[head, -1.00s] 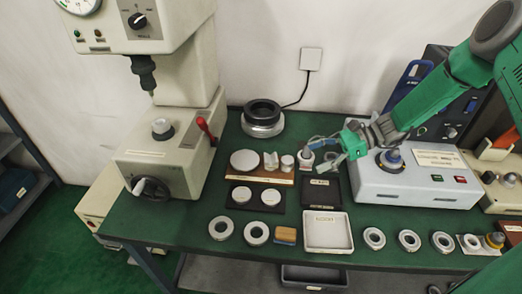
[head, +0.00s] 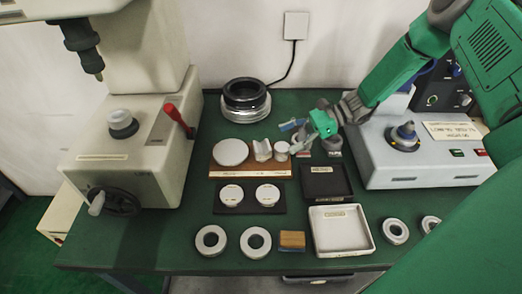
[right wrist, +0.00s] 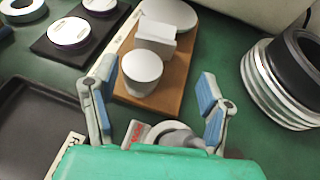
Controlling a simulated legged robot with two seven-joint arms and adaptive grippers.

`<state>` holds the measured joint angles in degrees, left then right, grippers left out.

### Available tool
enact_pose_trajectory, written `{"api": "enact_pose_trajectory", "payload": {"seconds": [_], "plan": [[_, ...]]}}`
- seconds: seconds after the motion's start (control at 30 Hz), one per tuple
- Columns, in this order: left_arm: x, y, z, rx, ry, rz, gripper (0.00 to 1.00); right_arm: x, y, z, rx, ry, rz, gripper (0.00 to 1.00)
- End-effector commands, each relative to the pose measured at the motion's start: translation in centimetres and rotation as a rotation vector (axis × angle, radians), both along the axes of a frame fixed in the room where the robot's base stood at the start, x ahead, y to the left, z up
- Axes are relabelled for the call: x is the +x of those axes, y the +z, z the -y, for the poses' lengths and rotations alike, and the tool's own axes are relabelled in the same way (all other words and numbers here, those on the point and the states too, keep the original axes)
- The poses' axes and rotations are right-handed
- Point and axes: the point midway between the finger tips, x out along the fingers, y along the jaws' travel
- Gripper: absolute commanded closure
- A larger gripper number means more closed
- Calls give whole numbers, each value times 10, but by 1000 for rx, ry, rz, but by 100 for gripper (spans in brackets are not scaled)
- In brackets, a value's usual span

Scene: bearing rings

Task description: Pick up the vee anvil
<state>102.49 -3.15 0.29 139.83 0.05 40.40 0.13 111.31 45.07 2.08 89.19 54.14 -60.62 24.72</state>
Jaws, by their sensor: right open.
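The vee anvil (head: 262,150), a pale block with a V notch on top, stands upright on a wooden board (head: 230,172) between a wide flat disc (head: 231,152) and a small round anvil (head: 281,150). In the right wrist view the vee anvil (right wrist: 155,38) sits just behind the small round anvil (right wrist: 142,68). My right gripper (head: 293,138) is open and empty at the board's right end. In the right wrist view its blue-padded fingers (right wrist: 157,82) are spread, with the small round anvil ahead of the gap, nearer the left finger. My left gripper is not in view.
A black ring on a metal base (head: 246,113) stands behind. A press (head: 130,160) is at left, a grey control box (head: 440,165) at right. Loose rings lie in front.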

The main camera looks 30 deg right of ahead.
Motion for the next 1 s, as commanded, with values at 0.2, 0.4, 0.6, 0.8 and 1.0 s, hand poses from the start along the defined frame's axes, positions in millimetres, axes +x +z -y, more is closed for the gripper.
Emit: {"api": "enact_pose_trajectory", "payload": {"seconds": [0.2,0.4,0.6,0.8,1.0], "plan": [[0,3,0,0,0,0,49,7,-3,-29,-5,5,0,33],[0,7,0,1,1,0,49,16,-11,-57,-5,6,-2,33],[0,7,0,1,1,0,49,22,-20,-65,1,3,-1,33],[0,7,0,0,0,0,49,22,-21,-64,3,1,1,33],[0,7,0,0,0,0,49,22,-20,-66,-3,1,-1,100]]}}
